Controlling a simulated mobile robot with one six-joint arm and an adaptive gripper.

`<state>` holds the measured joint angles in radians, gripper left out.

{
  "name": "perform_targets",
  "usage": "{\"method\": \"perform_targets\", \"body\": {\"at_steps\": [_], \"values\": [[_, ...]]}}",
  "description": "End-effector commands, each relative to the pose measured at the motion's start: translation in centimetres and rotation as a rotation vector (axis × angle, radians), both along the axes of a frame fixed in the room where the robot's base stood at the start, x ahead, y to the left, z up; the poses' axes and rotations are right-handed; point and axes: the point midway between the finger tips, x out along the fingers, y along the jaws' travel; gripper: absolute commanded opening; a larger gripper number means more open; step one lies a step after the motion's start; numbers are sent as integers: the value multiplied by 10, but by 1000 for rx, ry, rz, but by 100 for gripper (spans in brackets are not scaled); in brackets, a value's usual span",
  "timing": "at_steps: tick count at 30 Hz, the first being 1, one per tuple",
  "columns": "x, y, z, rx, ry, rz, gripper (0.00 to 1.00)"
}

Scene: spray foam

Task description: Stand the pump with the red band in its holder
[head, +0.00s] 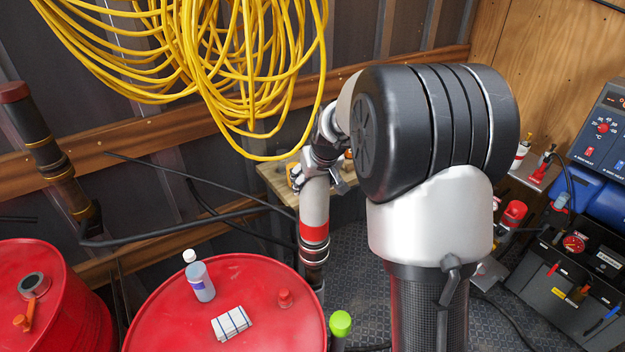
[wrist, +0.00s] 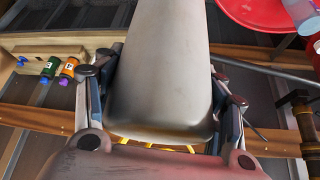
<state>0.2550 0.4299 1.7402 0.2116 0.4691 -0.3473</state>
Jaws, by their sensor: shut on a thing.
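The pump with the red band (head: 314,228) hangs nearly upright beside the right edge of the front red drum. In the wrist view my gripper (wrist: 160,85) has a finger on each side of the pale pump body (wrist: 165,60), which fills the middle. The pump's lowest end is partly hidden by the drum's edge in the head view. I cannot make out its holder in either view.
A front red drum (head: 255,275) carries a bottle (head: 199,277) and a folded cloth (head: 231,323). A dark pump (head: 45,150) leans at the left wall. Yellow hose (head: 240,60) hangs above. A wooden shelf (head: 275,180) is behind my gripper.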

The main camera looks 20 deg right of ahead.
Motion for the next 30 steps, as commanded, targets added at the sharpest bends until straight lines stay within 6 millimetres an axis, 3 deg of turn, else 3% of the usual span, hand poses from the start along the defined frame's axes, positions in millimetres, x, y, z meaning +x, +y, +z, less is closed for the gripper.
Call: {"method": "perform_targets", "body": {"at_steps": [2,3,13,23,30], "values": [[3,-1,6,-3,-13,-1,0],[3,-1,6,-3,-13,-1,66],[1,0,2,-1,-5,-1,88],[-3,1,-4,3,12,0,88],[-13,1,22,0,-1,-1,88]]}}
